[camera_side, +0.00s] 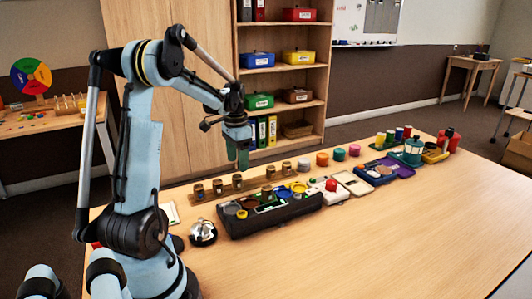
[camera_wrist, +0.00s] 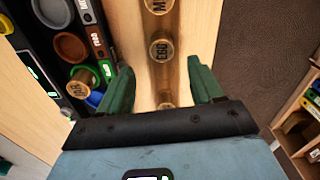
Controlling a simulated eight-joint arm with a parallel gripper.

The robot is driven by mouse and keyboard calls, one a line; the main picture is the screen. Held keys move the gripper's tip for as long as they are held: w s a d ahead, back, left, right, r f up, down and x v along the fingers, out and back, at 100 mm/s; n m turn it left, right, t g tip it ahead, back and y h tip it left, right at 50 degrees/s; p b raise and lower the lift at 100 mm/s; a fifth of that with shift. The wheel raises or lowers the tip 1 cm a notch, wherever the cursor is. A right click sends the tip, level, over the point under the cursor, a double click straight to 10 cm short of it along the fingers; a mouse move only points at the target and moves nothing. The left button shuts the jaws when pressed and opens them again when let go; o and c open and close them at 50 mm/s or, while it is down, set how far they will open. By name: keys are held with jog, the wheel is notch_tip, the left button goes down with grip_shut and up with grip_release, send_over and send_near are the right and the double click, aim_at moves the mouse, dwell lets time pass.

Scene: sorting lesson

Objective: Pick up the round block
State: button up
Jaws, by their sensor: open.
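Several small round wooden blocks with dark lettered tops stand in a row on a wooden strip; I cannot tell which one the task names. One round block (camera_wrist: 161,50) shows just beyond my fingertips in the wrist view, and another (camera_wrist: 165,105) is partly hidden by my gripper. In the side view, one round block (camera_side: 237,181) stands below my gripper (camera_side: 238,160). Another lettered round block (camera_wrist: 82,84) sits in the dark tray, left of my fingers. My gripper (camera_wrist: 161,80) is open, with green fingers pointing down and nothing held between them.
The dark tray (camera_side: 276,218) with coloured round wells stands in front of the row. A silver bell (camera_side: 203,232) is to its left. Orange (camera_side: 322,159), green and pink round pieces continue the row rightward. The table's front right is clear.

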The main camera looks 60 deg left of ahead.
aim_at(237, 176)
jog(key=shift+s+a+f, duration=0.1)
jog(key=shift+f, duration=1.75)
jog(key=shift+s+a+f, duration=0.1)
jog(key=shift+f, duration=1.7)
jog(key=shift+c, duration=0.4)
jog(key=c, duration=1)
jog(key=shift+c, duration=0.2)
jog(key=shift+r, duration=0.1)
jog(key=shift+r, duration=0.55)
jog(key=r, duration=0.2)
jog(key=d+r, duration=0.1)
jog(key=shift+w+d+r, duration=0.2)
jog(key=shift+r, duration=0.15)
jog(key=w+d+r, duration=0.3)
jog(key=d+r, duration=0.3)
jog(key=d, duration=0.4)
